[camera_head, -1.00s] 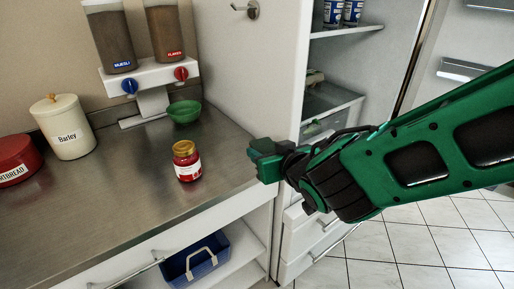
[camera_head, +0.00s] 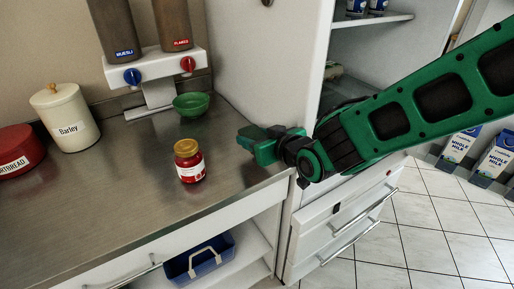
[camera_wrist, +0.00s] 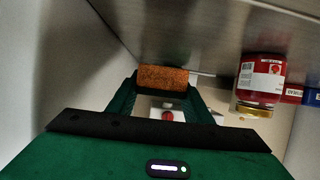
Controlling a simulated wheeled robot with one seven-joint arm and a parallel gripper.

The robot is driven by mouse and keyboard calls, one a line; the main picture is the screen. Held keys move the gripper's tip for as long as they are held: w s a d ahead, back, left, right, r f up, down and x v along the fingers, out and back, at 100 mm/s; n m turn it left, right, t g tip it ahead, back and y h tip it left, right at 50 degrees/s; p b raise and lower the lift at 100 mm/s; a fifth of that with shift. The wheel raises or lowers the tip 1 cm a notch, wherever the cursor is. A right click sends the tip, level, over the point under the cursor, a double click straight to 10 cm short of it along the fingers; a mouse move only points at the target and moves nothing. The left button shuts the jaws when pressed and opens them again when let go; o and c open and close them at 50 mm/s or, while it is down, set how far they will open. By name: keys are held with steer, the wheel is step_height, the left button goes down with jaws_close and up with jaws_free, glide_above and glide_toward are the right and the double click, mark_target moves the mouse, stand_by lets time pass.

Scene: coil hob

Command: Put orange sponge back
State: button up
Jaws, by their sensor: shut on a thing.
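The orange sponge (camera_wrist: 162,78) is brown-orange and rough, and sits between the fingertips of my gripper (camera_wrist: 160,88) in the wrist view. My gripper is shut on it. In the head view my green gripper (camera_head: 258,146) is over the right end of the steel counter (camera_head: 110,190), close to the tall white panel. The sponge is hidden by the gripper there.
A red jar with a gold lid (camera_head: 189,161) stands left of my gripper, with a green bowl (camera_head: 191,104) behind it. The dispenser (camera_head: 155,70) is at the back. A blue basket (camera_head: 199,258) sits on the shelf below. The fridge (camera_head: 345,60) stands open at right.

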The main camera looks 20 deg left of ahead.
steer(key=shift+w+f, duration=0.5)
steer(key=shift+w, duration=0.35)
steer(key=shift+f, duration=2.05)
steer(key=o, duration=1.1)
steer(key=v, duration=1.2)
steer(key=shift+w+d, duration=0.1)
